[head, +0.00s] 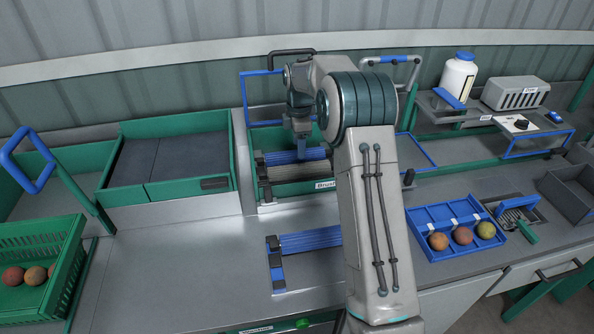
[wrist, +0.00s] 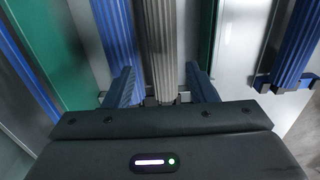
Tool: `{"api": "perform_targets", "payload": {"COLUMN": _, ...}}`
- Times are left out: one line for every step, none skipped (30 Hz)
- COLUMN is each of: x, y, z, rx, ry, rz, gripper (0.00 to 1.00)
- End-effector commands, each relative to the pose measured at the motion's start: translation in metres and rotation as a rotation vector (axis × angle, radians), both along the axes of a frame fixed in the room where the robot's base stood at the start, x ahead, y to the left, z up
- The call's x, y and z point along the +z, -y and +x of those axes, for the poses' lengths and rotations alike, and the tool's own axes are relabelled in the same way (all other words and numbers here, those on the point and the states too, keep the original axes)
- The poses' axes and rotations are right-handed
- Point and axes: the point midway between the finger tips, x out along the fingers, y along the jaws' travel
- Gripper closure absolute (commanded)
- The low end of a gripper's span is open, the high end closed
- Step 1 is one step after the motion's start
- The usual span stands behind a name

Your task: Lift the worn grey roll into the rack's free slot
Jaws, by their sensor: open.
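The worn grey roll (head: 292,172) lies in the green-walled brush bed, in front of a blue roll (head: 298,157). My gripper (head: 302,152) is above this bed, pointing down. In the wrist view the ribbed grey roll (wrist: 158,40) runs between my gripper's (wrist: 160,75) two blue fingers, which stand apart on either side of it. I cannot tell whether they touch it. On the bench in front, a low rack (head: 279,285) holds a blue roll (head: 308,240) at its back; its front part looks empty. My arm hides the rack's right end.
Green bed walls (wrist: 200,40) and blue rolls (wrist: 116,35) lie close to the fingers. The bench left of the rack is clear.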

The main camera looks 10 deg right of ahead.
Motion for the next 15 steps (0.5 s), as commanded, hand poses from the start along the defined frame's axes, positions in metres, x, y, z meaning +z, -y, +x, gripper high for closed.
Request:
{"api": "perform_targets", "payload": {"x": -0.01, "y": 0.0, "z": -0.001, "rx": 0.001, "ry": -0.004, "rz": 0.0, "gripper": 0.49}}
{"api": "perform_targets", "payload": {"x": -0.016, "y": 0.0, "z": -0.001, "rx": 0.001, "ry": -0.005, "rz": 0.0, "gripper": 0.49}}
{"api": "perform_targets", "payload": {"x": -0.022, "y": -0.001, "z": -0.001, "rx": 0.001, "ry": -0.003, "rz": 0.0, "gripper": 0.49}}
{"api": "perform_targets", "payload": {"x": -0.026, "y": -0.001, "z": -0.001, "rx": 0.001, "ry": -0.003, "rz": 0.0, "gripper": 0.49}}
{"api": "perform_targets", "payload": {"x": -0.03, "y": -0.001, "z": -0.001, "rx": 0.001, "ry": -0.002, "rz": 0.0, "gripper": 0.49}}
{"api": "perform_targets", "payload": {"x": -0.035, "y": -0.001, "z": -0.001, "rx": 0.001, "ry": -0.002, "rz": 0.0, "gripper": 0.49}}
{"api": "perform_targets", "payload": {"x": -0.037, "y": -0.001, "z": -0.001, "rx": 0.001, "ry": -0.002, "rz": 0.0, "gripper": 0.49}}
{"api": "perform_targets", "payload": {"x": -0.039, "y": -0.001, "z": -0.001, "rx": 0.001, "ry": -0.002, "rz": 0.0, "gripper": 0.49}}
{"api": "perform_targets", "payload": {"x": -0.041, "y": -0.001, "z": -0.001, "rx": 0.001, "ry": -0.001, "rz": 0.0, "gripper": 0.49}}
{"api": "perform_targets", "payload": {"x": -0.042, "y": -0.001, "z": -0.001, "rx": 0.001, "ry": 0.0, "rz": 0.0, "gripper": 0.49}}
{"api": "perform_targets", "payload": {"x": -0.044, "y": -0.001, "z": -0.001, "rx": 0.001, "ry": 0.0, "rz": 0.0, "gripper": 0.49}}
{"api": "perform_targets", "payload": {"x": -0.047, "y": -0.001, "z": -0.001, "rx": 0.001, "ry": -0.002, "rz": 0.0, "gripper": 0.49}}
{"api": "perform_targets", "payload": {"x": -0.05, "y": -0.002, "z": -0.002, "rx": 0.001, "ry": -0.003, "rz": 0.0, "gripper": 0.49}}
{"api": "perform_targets", "payload": {"x": -0.055, "y": -0.002, "z": -0.003, "rx": 0.002, "ry": -0.003, "rz": 0.0, "gripper": 0.49}}
{"api": "perform_targets", "payload": {"x": -0.061, "y": -0.002, "z": -0.004, "rx": 0.002, "ry": -0.005, "rz": 0.0, "gripper": 0.49}}
